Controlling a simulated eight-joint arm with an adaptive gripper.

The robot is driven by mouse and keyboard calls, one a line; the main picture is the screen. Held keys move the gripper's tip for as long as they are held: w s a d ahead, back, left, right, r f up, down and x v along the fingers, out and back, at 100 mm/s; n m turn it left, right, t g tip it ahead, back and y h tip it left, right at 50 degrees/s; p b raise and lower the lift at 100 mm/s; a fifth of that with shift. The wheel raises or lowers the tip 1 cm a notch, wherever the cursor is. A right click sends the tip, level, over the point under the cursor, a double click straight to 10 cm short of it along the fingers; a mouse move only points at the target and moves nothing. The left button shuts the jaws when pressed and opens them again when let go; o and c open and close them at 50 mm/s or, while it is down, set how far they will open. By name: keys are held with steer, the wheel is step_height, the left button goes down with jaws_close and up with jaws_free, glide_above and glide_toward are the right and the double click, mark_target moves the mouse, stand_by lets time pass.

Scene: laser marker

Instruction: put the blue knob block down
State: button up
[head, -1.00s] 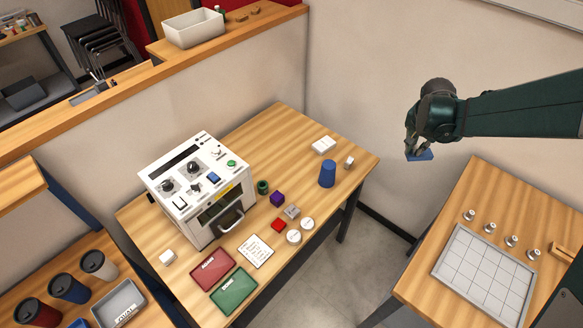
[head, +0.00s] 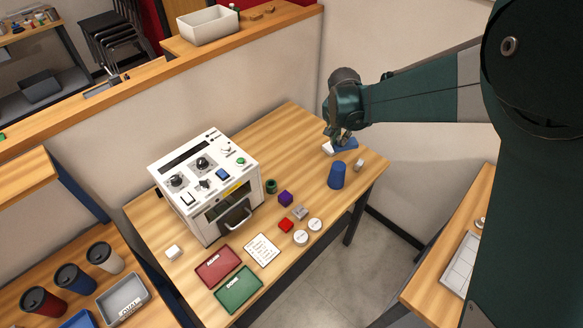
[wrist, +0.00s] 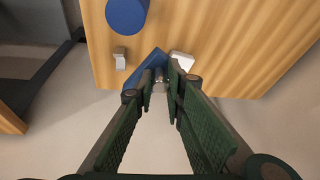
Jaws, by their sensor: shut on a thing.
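The blue knob block (head: 346,143) is a flat blue plate with a small metal knob. My gripper (head: 342,135) is shut on it above the far right part of the wooden table (head: 290,130). In the wrist view my gripper (wrist: 160,82) has its two fingers closed around the knob, and the blue plate (wrist: 140,78) shows tilted in the picture beneath them. Whether the plate touches the table cannot be told.
A white block (head: 328,149) lies close beside the held block. A blue cylinder (head: 337,175) and a small grey block (head: 360,165) stand just nearer. The white marker machine (head: 205,185) stands left. The table's middle back is clear.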

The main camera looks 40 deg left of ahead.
steer(key=s+a+n, duration=0.1)
steer(key=s+a, duration=1.2)
steer(key=s, duration=0.1)
steer(key=shift+a+f+n+y+b, duration=0.3)
steer(key=shift+a+f+n, duration=0.05)
steer(key=shift+f+n, duration=0.1)
steer(key=shift+s+f, duration=0.1)
steer(key=shift+f+b, duration=0.35)
steer(key=shift+f, duration=2.7)
steer(key=shift+f, duration=1.85)
steer(key=shift+b, duration=0.3)
jaws_close()
steer(key=o, duration=0.8)
jaws_free()
steer(key=shift+f, duration=0.1)
steer(key=shift+o, duration=0.4)
steer(key=shift+r, duration=0.2)
